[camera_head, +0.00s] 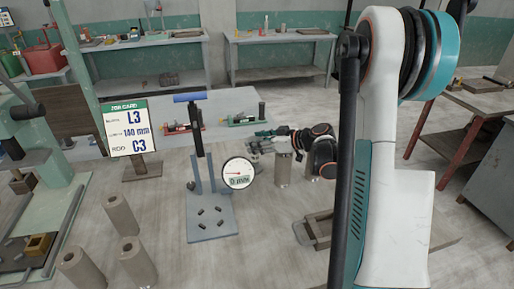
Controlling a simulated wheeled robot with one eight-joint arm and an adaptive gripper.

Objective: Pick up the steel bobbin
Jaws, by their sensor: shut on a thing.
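My arm reaches in from the right, and its dark wrist is bent low over the middle of the grey table. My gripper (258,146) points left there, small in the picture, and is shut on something. What it holds is mostly hidden among grey and dark parts, so I cannot make out a steel bobbin in it. A grey metallic cylinder (283,171) stands upright just below the gripper. Another grey cylinder stands beside it, partly covered by my wrist.
A lever stand (209,219) with a round dial (238,173) stands left of the gripper. A job card (128,128) is further left. Several beige-grey cylinders (122,216) stand at the front left. A flat tray (318,231) lies front right. Benches (283,38) line the back.

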